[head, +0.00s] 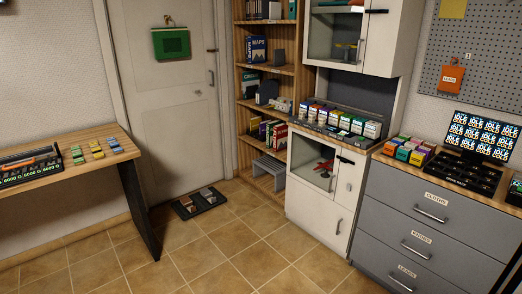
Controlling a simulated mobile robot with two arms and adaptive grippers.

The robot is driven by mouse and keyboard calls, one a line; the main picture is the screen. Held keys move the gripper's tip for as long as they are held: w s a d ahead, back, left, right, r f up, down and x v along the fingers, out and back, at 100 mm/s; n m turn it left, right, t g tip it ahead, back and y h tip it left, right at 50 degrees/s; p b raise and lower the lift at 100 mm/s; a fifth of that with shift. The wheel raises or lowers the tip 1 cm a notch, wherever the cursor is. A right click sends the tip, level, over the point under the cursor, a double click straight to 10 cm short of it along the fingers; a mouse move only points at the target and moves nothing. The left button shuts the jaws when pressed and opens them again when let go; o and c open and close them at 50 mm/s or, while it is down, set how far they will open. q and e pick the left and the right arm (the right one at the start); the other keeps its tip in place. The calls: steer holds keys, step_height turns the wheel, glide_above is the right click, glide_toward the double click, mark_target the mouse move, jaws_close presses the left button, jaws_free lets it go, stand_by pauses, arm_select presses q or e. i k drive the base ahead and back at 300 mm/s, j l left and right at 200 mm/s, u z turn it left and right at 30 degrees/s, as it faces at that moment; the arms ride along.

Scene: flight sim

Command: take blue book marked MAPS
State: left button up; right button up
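The blue book marked MAPS (257,49) stands upright on an upper shelf of the wooden bookshelf, in the back middle of the head view. Its front cover with white lettering faces out. Neither of my grippers shows in the head view.
The bookshelf (240,80) stands between a closed door (174,90) and a white cabinet (318,205). A dark mat (200,204) with shoes lies before the door. A wooden table (90,150) is at left, grey drawers (430,215) at right. The tiled floor (215,255) between is clear.

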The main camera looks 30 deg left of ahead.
mark_target(256, 44)
steer(key=i+j, duration=0.3)
steer(key=j, duration=0.25)
steer(key=i+j+u, duration=0.1)
steer(key=i+j, duration=0.25)
steer(key=j, duration=0.25)
steer(key=i+j, duration=0.35)
steer(key=j, duration=0.2)
steer(key=i+j+u, duration=0.1)
steer(key=i+j, duration=0.25)
steer(key=j, duration=0.2)
steer(key=i+j, duration=0.35)
steer(key=j, duration=0.15)
steer(key=i+j+u, duration=0.1)
steer(key=i+j, duration=0.25)
steer(key=j, duration=0.2)
